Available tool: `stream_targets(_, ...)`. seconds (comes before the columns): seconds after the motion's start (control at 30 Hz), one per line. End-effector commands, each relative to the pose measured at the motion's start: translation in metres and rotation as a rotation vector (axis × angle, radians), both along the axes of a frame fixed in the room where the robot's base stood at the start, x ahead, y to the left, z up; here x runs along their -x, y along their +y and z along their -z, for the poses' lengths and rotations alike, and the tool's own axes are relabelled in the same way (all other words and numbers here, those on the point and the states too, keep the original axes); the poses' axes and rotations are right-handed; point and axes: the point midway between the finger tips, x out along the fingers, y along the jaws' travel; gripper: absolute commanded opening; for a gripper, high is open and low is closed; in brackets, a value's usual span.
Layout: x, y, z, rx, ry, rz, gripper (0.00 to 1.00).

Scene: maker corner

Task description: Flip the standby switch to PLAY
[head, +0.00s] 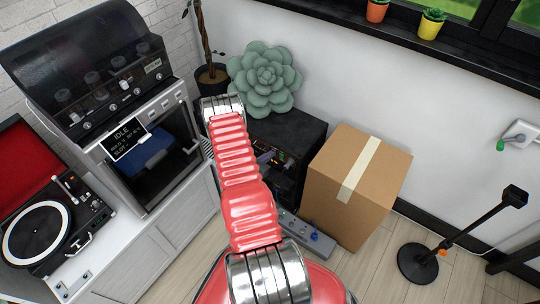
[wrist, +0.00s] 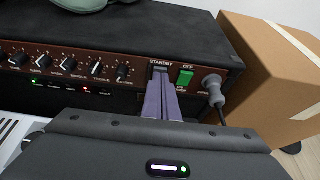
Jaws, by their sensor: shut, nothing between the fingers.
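The black amplifier (head: 292,128) stands against the wall in the head view, partly hidden by my arm. In the wrist view its brown control panel (wrist: 108,66) shows a STANDBY label and, to the right, an OFF label above a green rocker switch (wrist: 185,78). My gripper (wrist: 160,74) is shut and empty, its grey-purple fingertips at the panel just below the STANDBY label. They hide most of the standby switch, so its position and whether they touch it cannot be told. In the head view the fingers are small beside my arm.
A plug with a cable (wrist: 213,88) sticks out right of the green switch. A cardboard box (head: 357,185) stands close on the amplifier's right. A grey pedalboard (head: 305,232) lies on the floor in front. A green succulent-shaped object (head: 264,78) sits on top of the amplifier.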

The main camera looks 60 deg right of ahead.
Motion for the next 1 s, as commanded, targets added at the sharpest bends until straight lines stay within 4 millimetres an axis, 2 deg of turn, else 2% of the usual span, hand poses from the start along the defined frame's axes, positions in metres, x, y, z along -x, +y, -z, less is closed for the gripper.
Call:
stream_targets(0.27,-0.002,0.011,0.001,0.000,0.001,-0.001,0.00)
stream_targets(0.47,-0.005,0.040,0.004,-0.002,0.003,-0.003,0.00)
stream_targets(1.0,-0.018,0.122,-0.017,0.000,0.001,-0.002,0.00)
